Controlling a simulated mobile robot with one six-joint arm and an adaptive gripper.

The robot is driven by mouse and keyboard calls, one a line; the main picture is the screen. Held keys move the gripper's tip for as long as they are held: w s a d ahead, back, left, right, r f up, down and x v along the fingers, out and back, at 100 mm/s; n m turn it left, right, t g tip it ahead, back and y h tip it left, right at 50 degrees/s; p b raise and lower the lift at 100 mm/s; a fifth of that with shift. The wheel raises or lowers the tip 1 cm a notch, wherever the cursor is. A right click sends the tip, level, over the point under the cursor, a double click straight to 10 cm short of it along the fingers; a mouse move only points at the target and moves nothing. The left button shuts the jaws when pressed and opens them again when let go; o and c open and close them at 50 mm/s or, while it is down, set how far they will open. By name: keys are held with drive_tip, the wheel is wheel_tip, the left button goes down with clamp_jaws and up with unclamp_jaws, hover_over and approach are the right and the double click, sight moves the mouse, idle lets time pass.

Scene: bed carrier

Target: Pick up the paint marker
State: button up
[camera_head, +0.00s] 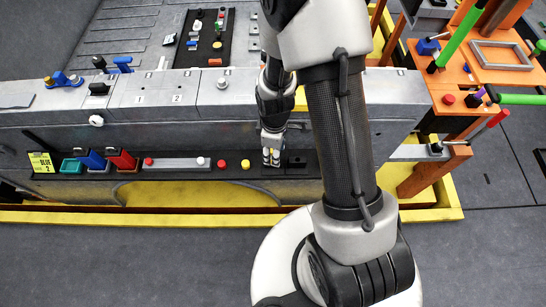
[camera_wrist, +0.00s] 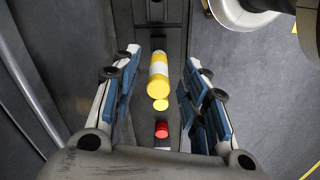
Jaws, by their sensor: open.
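The paint marker, a yellow cylinder with a white band (camera_wrist: 158,76), shows in the wrist view between my gripper's (camera_wrist: 160,100) two blue-padded fingers. The fingers are open, with a visible gap on each side of the marker. In the head view my gripper (camera_head: 271,157) points down at the dark strip along the front of the grey carrier, to the right of a yellow peg. The marker is mostly hidden by the fingers there, and I cannot tell how deep it sits between them.
The yellow peg (camera_head: 245,164) and a red peg (camera_head: 221,164) stand on the strip left of my gripper; both show in the wrist view. An orange bench (camera_head: 455,85) with tools stands at the right. Dark floor lies in front.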

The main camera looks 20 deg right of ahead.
wheel_tip(320, 180, down, 4)
drive_tip(key=shift+w+a+r+b, duration=0.15)
drive_tip(key=shift+r+b, duration=0.1)
drive_tip(key=shift+b, duration=0.2)
clamp_jaws()
